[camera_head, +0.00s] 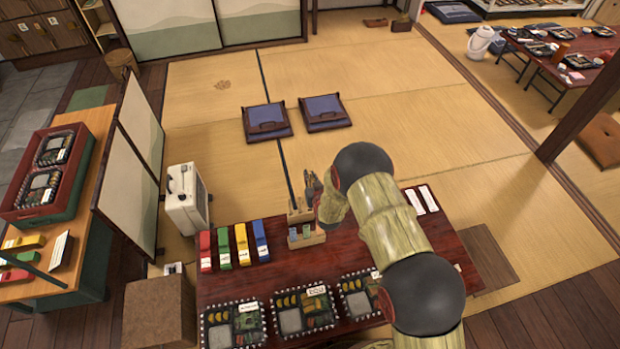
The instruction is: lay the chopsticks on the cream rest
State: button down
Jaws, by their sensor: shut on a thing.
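My gripper (312,187) hangs over the far edge of the dark red low table (240,286), just above and right of a pale wooden holder (299,214). It is small and partly behind my own arm. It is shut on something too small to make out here. I cannot clearly pick out the chopsticks or the cream rest. A second pale wooden holder (308,240), with small blue-grey pieces, stands nearer on the table. Two white slips (420,200) lie at the table's far right. My arm hides much of the table's right half.
Red, green, yellow and blue boxes (242,244) stand at the table's left. Bento trays (306,310) line its near edge. A white appliance (186,198) stands beyond its left end. Two blue cushions (266,121) lie on open tatami behind.

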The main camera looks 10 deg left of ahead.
aim_at(310, 173)
jog(key=shift+r+p, duration=0.9)
jog(key=shift+r, duration=1.1)
jog(key=shift+w+r, duration=0.1)
jog(key=shift+r, duration=0.15)
jog(key=s+d+r+m+h, duration=0.1)
jog(key=s+d+r+h, duration=0.1)
jog(key=s+d, duration=0.4)
jog(key=s+d+r+m+t+h, duration=0.1)
jog(key=s+d+r, duration=0.4)
jog(key=d, duration=1.2)
jog(key=s+d+r+m+h, duration=0.2)
jog(key=s+d, duration=0.5)
jog(key=d, duration=0.5)
jog(key=shift+s+r+m+t+h, duration=0.35)
jog(key=shift+r+m, duration=0.25)
jog(key=shift+r, duration=0.3)
jog(key=shift+w+d, duration=0.1)
